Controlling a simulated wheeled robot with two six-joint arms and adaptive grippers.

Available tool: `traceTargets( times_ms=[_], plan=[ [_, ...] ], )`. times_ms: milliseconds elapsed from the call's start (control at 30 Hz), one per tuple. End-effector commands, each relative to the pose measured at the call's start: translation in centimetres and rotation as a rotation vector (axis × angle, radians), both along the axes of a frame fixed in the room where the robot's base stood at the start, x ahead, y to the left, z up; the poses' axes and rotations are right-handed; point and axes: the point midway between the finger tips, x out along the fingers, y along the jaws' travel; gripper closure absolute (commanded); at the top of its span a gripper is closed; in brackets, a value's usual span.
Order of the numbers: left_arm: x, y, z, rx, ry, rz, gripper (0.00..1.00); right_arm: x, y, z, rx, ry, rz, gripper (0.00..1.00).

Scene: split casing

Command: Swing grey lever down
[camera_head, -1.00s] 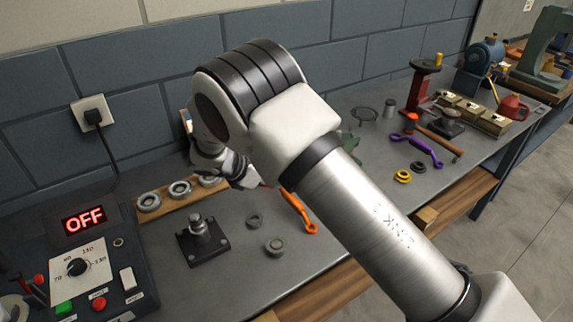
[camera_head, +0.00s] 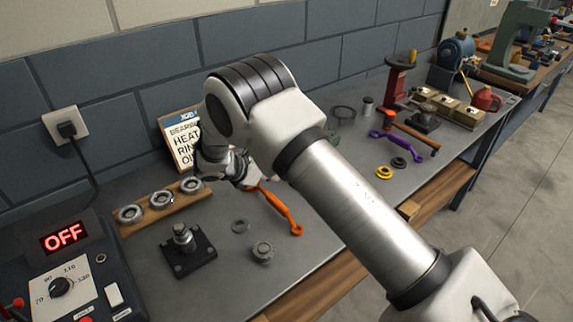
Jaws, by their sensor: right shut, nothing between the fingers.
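I cannot make out a grey lever in the head view; part of the bench is hidden behind my right arm. My right gripper (camera_head: 243,172) is small and dark below the wrist, partly covered by the arm. It is shut and empty, over the back of the bench near the upper end of an orange tool (camera_head: 285,212). I cannot tell whether it touches that tool. My left gripper is not in view.
The control box (camera_head: 35,268) reads OFF at the lower left. A wooden strip (camera_head: 150,217) holds metal rings, in front of a sign (camera_head: 178,140). A black block with a metal post (camera_head: 187,250) stands nearby. A purple tool (camera_head: 395,147) and a red stand (camera_head: 398,85) are farther right.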

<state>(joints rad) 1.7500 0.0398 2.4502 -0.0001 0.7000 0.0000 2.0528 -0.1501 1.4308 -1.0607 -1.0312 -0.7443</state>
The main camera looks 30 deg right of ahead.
Motion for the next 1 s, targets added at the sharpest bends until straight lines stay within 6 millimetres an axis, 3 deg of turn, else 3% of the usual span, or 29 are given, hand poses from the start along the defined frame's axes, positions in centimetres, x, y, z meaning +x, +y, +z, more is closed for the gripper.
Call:
traceTargets(
  times_ms=[67, 300, 1000],
  plan=[
    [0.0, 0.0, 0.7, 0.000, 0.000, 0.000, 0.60, 0.0, -1.4, -0.9, 0.002, 0.003, -0.002, 1.00],
    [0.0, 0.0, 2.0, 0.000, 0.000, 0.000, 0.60, 0.3, -4.6, 0.0, 0.000, 0.000, -0.001, 1.00],
    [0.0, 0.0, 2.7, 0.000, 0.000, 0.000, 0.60, 0.4, -5.2, 0.3, 0.045, 0.003, 0.001, 1.00]
  ],
)
